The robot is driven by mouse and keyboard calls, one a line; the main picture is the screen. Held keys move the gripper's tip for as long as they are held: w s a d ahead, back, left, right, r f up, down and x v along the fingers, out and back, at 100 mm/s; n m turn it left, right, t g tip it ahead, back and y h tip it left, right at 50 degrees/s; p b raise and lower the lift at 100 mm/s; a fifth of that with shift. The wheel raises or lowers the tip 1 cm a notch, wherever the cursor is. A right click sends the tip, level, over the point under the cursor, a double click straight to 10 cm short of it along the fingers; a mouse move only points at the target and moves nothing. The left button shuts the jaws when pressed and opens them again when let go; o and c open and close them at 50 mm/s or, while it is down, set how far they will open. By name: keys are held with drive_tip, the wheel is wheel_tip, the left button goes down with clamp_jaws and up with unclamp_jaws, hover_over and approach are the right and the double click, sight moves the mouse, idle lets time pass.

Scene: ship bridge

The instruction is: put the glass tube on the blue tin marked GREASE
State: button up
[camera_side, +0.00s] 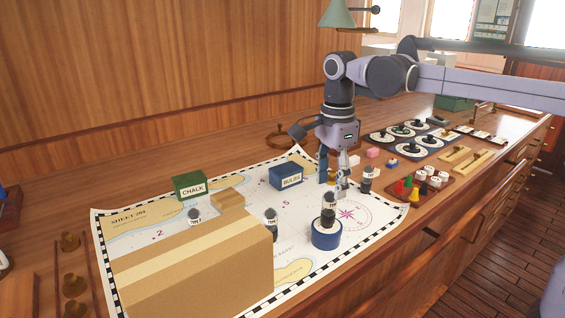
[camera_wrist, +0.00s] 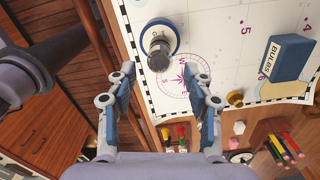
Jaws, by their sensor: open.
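The blue round tin (camera_side: 326,238) stands on the chart near the compass rose. In the wrist view its blue rim (camera_wrist: 176,36) surrounds a pale lid, with lettering mostly covered. A dark-based glass tube (camera_side: 328,216) stands upright on the tin; it also shows in the wrist view (camera_wrist: 158,50). My gripper (camera_side: 336,183) is just behind and above the tube in the side view. In the wrist view my gripper (camera_wrist: 160,70) has its fingers spread apart with nothing between them, and the tube is just beyond the fingertips.
A large carton (camera_side: 200,262) fills the front left of the chart. A blue BULBS box (camera_side: 286,176) and a green CHALK box (camera_side: 190,185) stand behind. A red tray (camera_side: 420,190) lies right.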

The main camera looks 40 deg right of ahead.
wheel_tip(320, 180, up, 4)
drive_tip(key=shift+f, duration=0.25)
drive_tip(key=shift+s, duration=0.15)
drive_tip(key=shift+s+d+f+n, duration=0.2)
drive_tip(key=shift+s+n, duration=0.1)
drive_tip(key=shift+n, duration=0.3)
drive_tip(key=s+d+f+n+t, duration=0.3)
drive_tip(key=s+f+n+t, duration=0.4)
drive_tip(key=n, duration=1.2)
drive_tip(key=s+f, duration=0.4)
drive_tip(key=f, duration=0.2)
drive_tip(key=shift+s+d, duration=0.15)
drive_tip(key=shift+d, duration=0.15)
